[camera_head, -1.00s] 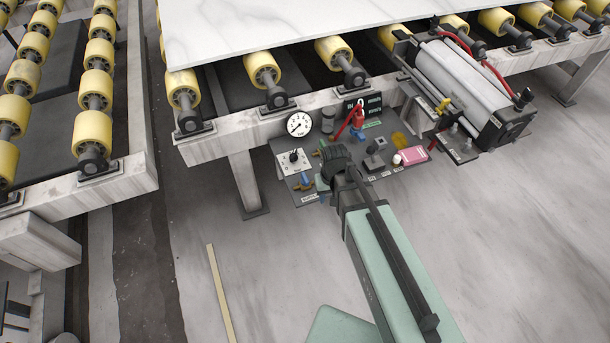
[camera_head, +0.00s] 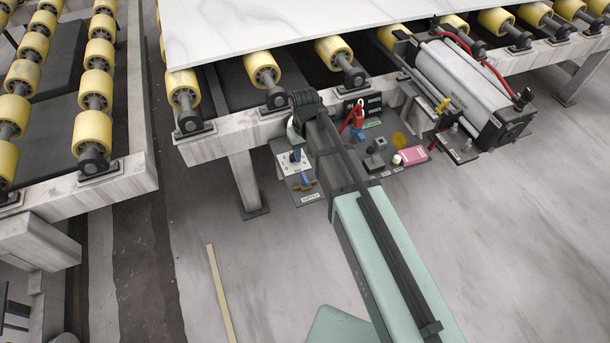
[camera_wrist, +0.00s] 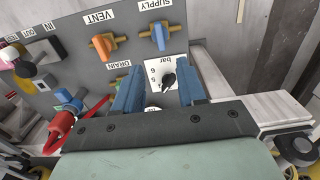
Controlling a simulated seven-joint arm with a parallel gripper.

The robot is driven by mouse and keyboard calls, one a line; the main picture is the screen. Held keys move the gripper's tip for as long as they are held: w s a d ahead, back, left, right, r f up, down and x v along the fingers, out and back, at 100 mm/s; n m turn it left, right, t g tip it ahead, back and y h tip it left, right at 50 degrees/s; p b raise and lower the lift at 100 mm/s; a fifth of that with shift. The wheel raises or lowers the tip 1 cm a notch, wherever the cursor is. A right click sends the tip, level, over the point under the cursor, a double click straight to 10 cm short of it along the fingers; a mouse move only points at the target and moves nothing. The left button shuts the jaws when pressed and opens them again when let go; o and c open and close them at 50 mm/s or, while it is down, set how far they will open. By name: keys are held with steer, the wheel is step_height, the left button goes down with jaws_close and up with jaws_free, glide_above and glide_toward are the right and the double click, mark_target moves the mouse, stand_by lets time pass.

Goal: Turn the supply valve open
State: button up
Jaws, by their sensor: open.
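In the head view the valve (camera_head: 304,185) shows below the white dial plate (camera_head: 293,168), left of my arm. Contact with the knob cannot be told. The supply valve lies beyond the fingertips, apart from them. In the head view my wrist hides most of the gripper.
The vent valve (camera_wrist: 105,44) is left of the supply valve in the wrist view, with the drain valve nearer. Roller conveyor and marble slab (camera_head: 280,25) stand behind. Floor in front is open.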

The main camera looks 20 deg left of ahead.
mark_target(305, 177)
step_height(305, 177, down, 13)
steer(key=shift+r, duration=0.2)
stand_by(0.4)
steer(key=shift+c, duration=0.2)
jaws_close()
